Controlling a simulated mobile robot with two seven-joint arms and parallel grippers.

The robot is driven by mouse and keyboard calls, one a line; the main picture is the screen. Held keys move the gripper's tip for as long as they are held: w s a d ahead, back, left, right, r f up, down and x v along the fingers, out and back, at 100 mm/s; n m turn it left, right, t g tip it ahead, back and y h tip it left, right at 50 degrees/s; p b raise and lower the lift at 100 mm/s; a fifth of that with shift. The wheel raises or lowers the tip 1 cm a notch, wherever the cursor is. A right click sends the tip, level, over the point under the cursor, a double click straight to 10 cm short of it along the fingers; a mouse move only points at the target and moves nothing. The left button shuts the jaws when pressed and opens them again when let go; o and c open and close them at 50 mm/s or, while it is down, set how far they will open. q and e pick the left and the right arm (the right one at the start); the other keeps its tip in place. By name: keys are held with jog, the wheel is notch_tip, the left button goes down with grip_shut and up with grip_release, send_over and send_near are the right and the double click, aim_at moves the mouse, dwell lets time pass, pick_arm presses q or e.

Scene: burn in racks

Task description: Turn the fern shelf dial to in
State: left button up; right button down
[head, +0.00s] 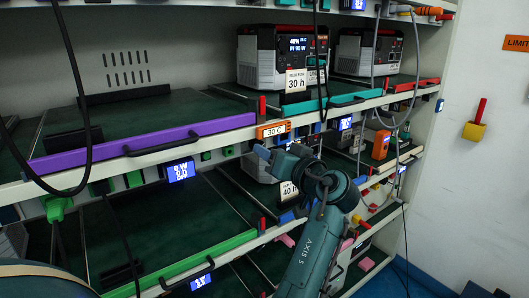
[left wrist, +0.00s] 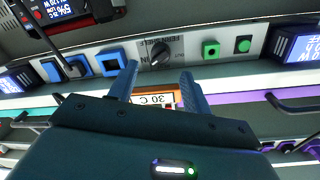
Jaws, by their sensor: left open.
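The dial (left wrist: 160,53), a black knob on a light strip, shows in the left wrist view, which is upside down. Dark lettering lies beside it, partly legible as "FERN". I cannot tell its setting surely. My left gripper (left wrist: 158,72) is open, its two blue-grey fingers on either side of the dial's line, with the knob just beyond the tips. I cannot tell whether they touch it. In the head view my left gripper (head: 281,153) is under the orange 30 C display (head: 273,130) and hides the dial. My right gripper is not in view.
Blue sockets (left wrist: 110,62) and green sockets (left wrist: 210,48) flank the dial on the strip. A purple-edged shelf (head: 140,144) and a teal-edged shelf (head: 311,106) meet near the display. A black cable (head: 82,90) hangs at left. Power units (head: 283,56) stand above.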

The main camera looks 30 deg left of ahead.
pick_arm(q)
jog(key=b+v, duration=0.1)
jog(key=v, duration=0.7)
jog(key=shift+d+b, duration=0.25)
jog(key=shift+b, duration=0.1)
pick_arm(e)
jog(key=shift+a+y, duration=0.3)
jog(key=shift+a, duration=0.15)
pick_arm(q)
jog(key=shift+s, duration=0.1)
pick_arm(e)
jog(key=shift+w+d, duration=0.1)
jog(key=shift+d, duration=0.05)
pick_arm(q)
jog(key=shift+d, duration=0.1)
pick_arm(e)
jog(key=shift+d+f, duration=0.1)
